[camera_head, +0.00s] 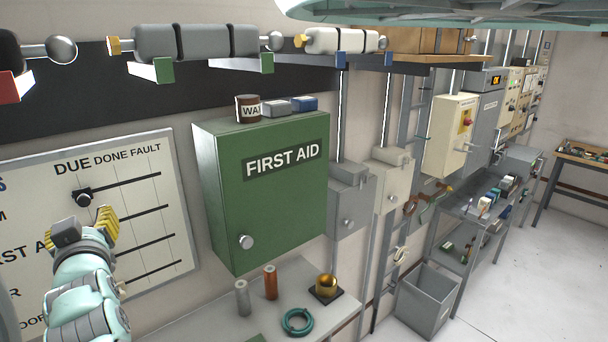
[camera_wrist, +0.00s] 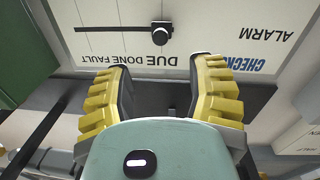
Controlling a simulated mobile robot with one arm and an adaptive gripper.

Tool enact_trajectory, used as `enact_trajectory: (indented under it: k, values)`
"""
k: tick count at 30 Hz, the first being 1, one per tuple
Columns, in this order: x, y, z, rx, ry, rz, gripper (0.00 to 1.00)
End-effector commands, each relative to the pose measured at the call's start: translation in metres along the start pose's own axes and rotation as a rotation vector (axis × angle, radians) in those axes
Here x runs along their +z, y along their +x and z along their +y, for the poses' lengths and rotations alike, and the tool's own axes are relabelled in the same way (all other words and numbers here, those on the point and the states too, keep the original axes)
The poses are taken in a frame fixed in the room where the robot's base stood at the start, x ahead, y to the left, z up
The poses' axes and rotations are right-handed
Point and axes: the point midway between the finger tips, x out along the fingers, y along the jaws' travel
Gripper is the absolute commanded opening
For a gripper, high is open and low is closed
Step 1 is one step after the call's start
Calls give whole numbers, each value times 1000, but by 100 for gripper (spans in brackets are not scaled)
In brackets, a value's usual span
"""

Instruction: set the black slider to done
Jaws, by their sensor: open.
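In the wrist view, which is upside down, the black slider (camera_wrist: 160,34) is at the right end of the track. My gripper (camera_head: 88,226) is just below the slider in the head view, in front of the board. Its yellow-padded fingers (camera_wrist: 164,72) are spread apart in the wrist view, with nothing between them. The slider is beyond the fingertips, apart from them.
More tracks run across the board (camera_head: 181,230) below the top one. A green first aid cabinet (camera_head: 265,205) juts out to its right. A shelf (camera_head: 180,312) with cylinders and a teal ring lies below. A rail with grey cylinders runs above.

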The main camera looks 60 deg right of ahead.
Motion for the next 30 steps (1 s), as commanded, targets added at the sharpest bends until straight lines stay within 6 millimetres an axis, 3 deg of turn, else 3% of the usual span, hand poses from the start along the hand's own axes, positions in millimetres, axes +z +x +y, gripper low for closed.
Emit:
enact_trajectory:
  k: [30]
  values:
    - [-4, 92, -1, -4, -2, 0, 55]
